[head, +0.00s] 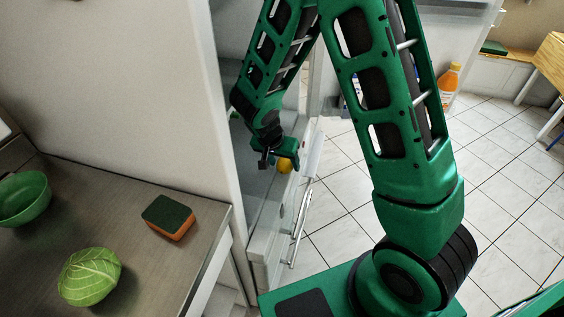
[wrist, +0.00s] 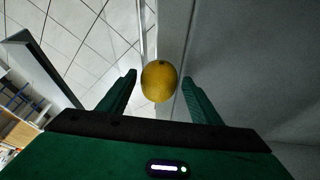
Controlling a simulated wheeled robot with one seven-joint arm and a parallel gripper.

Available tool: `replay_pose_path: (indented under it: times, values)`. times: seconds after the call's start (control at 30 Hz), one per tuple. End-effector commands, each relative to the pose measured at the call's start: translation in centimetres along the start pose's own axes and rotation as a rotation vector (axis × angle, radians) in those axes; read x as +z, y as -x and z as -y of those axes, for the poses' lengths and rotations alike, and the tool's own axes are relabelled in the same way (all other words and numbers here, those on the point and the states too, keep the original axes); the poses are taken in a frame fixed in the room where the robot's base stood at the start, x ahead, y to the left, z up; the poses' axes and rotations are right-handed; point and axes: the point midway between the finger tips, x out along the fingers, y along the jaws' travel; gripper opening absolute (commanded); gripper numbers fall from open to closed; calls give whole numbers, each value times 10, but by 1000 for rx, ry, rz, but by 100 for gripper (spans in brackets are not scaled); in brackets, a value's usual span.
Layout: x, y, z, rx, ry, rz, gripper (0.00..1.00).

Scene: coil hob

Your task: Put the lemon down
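The yellow lemon (head: 285,166) shows just beside and below my gripper (head: 279,152) in the head view, at the open white fridge-like unit. In the wrist view the lemon (wrist: 159,81) lies between and slightly beyond the fingertips of my gripper (wrist: 160,82). A narrow gap shows on each side of it, so the fingers look open and not closed on it. Behind the lemon in the wrist view is a grey-white surface with an edge. I cannot tell whether the lemon rests on it.
A counter (head: 195,250) at the left carries a green bowl (head: 24,198), a cabbage (head: 89,276) and a sponge (head: 168,217). The tall white side panel (head: 130,90) stands close to my arm. An orange bottle (head: 450,82) is at the back right. Tiled floor (head: 345,215) is clear.

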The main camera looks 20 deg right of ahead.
Motion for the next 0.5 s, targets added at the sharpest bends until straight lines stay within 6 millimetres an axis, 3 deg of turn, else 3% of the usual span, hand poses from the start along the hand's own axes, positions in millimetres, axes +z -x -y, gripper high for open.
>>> replay_pose_path:
  times: [0.33, 0.5]
  values:
    - [-1, 2, 0, -1, -1, 0, 61]
    - [-1, 19, 1, -3, 0, -1, 61]
